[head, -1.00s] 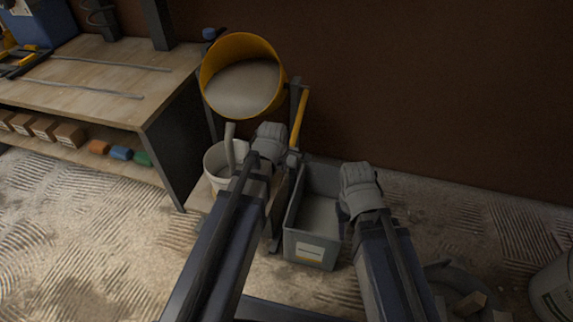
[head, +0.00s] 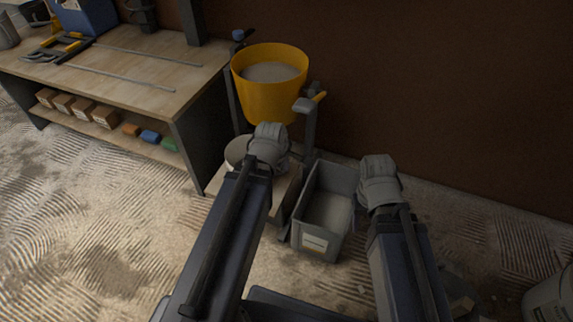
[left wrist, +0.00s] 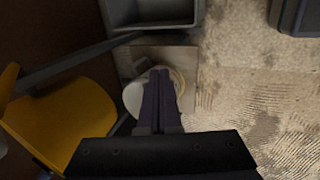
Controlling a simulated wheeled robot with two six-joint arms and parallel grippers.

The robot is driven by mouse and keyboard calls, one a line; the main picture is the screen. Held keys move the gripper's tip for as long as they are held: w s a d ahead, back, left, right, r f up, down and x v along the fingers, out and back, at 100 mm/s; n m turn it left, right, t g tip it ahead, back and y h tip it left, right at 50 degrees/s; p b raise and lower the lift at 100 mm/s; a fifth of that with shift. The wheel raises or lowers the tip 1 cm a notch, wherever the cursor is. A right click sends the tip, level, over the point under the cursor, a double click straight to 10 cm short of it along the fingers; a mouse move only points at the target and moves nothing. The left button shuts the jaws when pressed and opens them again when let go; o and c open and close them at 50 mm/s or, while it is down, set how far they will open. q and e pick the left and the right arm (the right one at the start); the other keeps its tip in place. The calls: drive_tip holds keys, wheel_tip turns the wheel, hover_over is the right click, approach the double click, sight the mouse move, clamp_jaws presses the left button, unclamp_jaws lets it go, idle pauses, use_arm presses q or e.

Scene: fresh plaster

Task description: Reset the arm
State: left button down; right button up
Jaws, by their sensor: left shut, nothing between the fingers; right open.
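The yellow bucket (head: 268,98) hangs upright in a dark stand, with grey material inside. It also shows at the left of the left wrist view (left wrist: 62,120). My left gripper (head: 268,140) is in front of and below the yellow bucket. In the left wrist view its fingers (left wrist: 160,72) are together and empty, above a white bucket (left wrist: 134,96) that they partly hide. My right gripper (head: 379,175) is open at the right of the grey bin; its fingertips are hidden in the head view.
The grey bin (head: 305,226) with a label stands on the floor between my arms. The white bucket (head: 236,150) sits on a low board. A wooden workbench (head: 150,75) fills the left. A pale bucket (head: 549,300) stands at lower right. A brown wall closes the back.

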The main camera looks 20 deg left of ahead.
idle(0.3)
use_arm(q)
drive_tip(key=s+d+r+m+g+p, duration=0.1)
drive_tip(key=s+d+r+m+p, duration=0.2)
drive_tip(key=r+m+p, duration=0.4)
drive_tip(key=s+d+r+m+g+y+p, duration=0.1)
drive_tip(key=s+d+r+m+p, duration=0.3)
drive_tip(key=r+p, duration=0.5)
drive_tip(key=s+d+r+m+g+p, duration=0.2)
drive_tip(key=s+d+r+m+p, duration=0.2)
drive_tip(key=d+r+m+p, duration=0.3)
drive_tip(key=r+m+p, duration=0.1)
drive_tip(key=m+p, duration=0.1)
drive_tip(key=m, duration=0.1)
drive_tip(key=shift+d+r+g+y+p, duration=0.15)
drive_tip(key=shift+g+y+p, duration=0.15)
drive_tip(key=shift+g+p, duration=0.1)
use_arm(e)
wheel_tip(320, 180, up, 26)
drive_tip(key=shift+f, duration=0.15)
